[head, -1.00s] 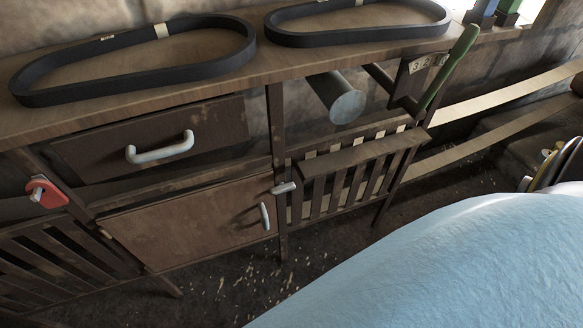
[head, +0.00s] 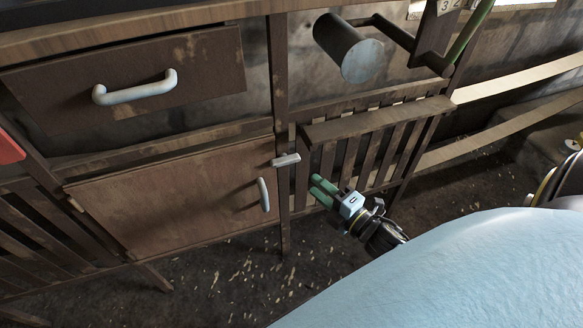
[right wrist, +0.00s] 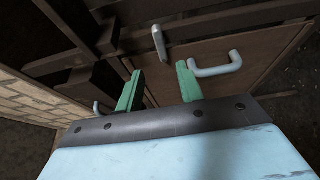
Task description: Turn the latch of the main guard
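The latch (head: 286,160) is a small pale grey bar at the upper right corner of a brown door panel (head: 170,190), which looks like the main guard. It lies almost level, across the door's edge and the post. The door has a pale upright handle (head: 264,195). In the right wrist view the latch (right wrist: 160,42) shows beyond and between my green fingertips, with the door handle (right wrist: 216,66) to its right. My right gripper (head: 318,190) is open and empty, below and right of the latch, apart from it. My left gripper is not in view.
A slatted guard (head: 375,150) with a top ledge stands right of the post, close behind my right gripper. A grey cylinder on a crank (head: 350,50) juts out above the latch. A drawer with a pale handle (head: 135,88) is upper left. The floor in front is clear.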

